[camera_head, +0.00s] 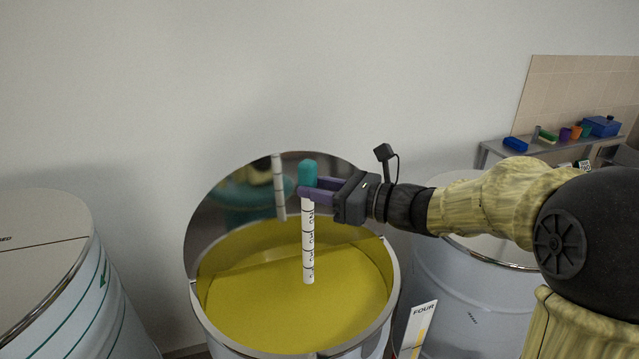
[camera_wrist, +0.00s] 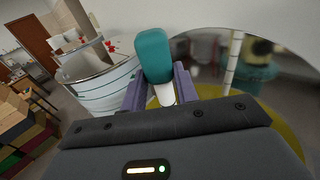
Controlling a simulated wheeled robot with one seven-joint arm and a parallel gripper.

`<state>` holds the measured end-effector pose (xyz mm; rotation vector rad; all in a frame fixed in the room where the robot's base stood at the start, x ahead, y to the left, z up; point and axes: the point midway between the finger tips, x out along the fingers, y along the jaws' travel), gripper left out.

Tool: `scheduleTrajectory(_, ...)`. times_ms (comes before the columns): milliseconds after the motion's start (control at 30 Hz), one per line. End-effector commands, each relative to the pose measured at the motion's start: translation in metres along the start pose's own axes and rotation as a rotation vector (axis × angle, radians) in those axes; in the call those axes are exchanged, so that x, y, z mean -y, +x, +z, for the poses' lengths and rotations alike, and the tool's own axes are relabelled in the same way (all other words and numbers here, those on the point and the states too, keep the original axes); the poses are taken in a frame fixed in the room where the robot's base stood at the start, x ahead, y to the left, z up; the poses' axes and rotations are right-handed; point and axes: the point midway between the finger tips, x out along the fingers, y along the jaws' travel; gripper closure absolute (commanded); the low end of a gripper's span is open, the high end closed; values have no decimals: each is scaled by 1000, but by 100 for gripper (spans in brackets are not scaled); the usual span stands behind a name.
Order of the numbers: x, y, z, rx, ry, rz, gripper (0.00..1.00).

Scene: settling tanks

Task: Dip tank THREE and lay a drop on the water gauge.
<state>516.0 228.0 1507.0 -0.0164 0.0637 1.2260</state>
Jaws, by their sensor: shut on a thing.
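My gripper (camera_head: 312,188) is shut on a dipstick, a white rod (camera_head: 308,240) with black ring marks and a teal handle (camera_head: 308,172). The dipstick hangs upright over the open tank (camera_head: 394,290). Its lower end meets the yellow liquid (camera_head: 260,300) in the picture; I cannot tell whether it touches. In the wrist view the teal handle (camera_wrist: 153,55) stands between the purple fingers. A card marked FOUR (camera_head: 420,318), with a yellow strip, stands at the tank's right. I see no number on the open tank, and cannot make out a water gauge.
The tank's shiny lid (camera_head: 225,215) stands raised behind it, mirroring the rod. A closed white tank (camera_head: 60,290) with green lines stands at left. Another closed tank (camera_head: 470,290) is behind my arm. A shelf (camera_head: 490,146) with small coloured containers is at far right.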

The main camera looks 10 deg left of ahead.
Motion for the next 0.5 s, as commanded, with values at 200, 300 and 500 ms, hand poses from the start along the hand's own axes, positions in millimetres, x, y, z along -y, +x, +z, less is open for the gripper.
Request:
scheduleTrajectory(200,-2,2,0,0,-1,6,100)
scheduleTrajectory(300,-2,3,-3,-1,0,6,100)
scheduleTrajectory(500,0,2,-13,-1,0,2,100)
